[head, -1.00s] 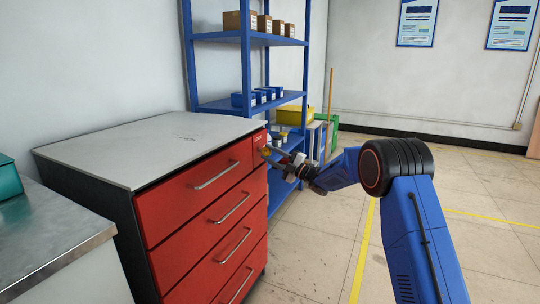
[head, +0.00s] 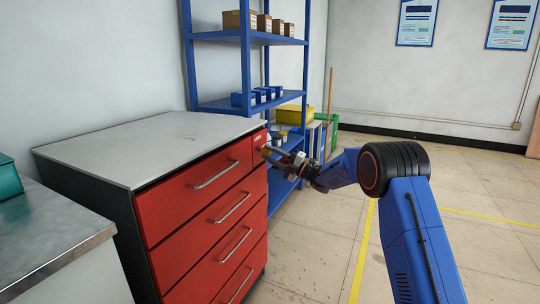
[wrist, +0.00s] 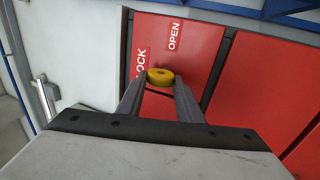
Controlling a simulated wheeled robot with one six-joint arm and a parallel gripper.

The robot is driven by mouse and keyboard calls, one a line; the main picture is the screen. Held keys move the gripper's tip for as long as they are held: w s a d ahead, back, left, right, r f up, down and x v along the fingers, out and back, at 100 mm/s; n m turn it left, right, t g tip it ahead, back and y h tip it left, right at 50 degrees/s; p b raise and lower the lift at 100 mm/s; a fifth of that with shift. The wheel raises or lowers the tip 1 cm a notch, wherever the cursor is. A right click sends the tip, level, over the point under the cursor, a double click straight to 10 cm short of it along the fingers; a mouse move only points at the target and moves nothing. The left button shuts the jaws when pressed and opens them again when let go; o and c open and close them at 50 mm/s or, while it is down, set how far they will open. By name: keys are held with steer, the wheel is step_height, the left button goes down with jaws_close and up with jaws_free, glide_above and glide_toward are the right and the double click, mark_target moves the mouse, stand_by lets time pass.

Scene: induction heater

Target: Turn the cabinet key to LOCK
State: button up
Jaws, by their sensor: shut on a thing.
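The red cabinet (head: 195,205) stands at centre left in the head view. In the wrist view, the key's yellow head (wrist: 160,77) stands out from its red front, between my two fingertips. My gripper (head: 268,153) is at the cabinet's upper right corner and is shut on the key. The white OPEN label (wrist: 174,36) is above and right of the key. The LOCK label (wrist: 141,62) is to its left, with its first letter hard to make out. The key's shaft and the lock face are mostly hidden, so I cannot tell its exact angle.
A blue shelf rack (head: 248,70) with boxes stands close behind my gripper. A metal-topped bench (head: 50,235) is at the lower left. The floor to the right of my arm is clear, with yellow lines.

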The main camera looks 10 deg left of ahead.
steer(key=o, duration=1)
steer(key=shift+o, duration=0.2)
steer(key=v, duration=1.7)
steer(key=shift+d+f, duration=0.2)
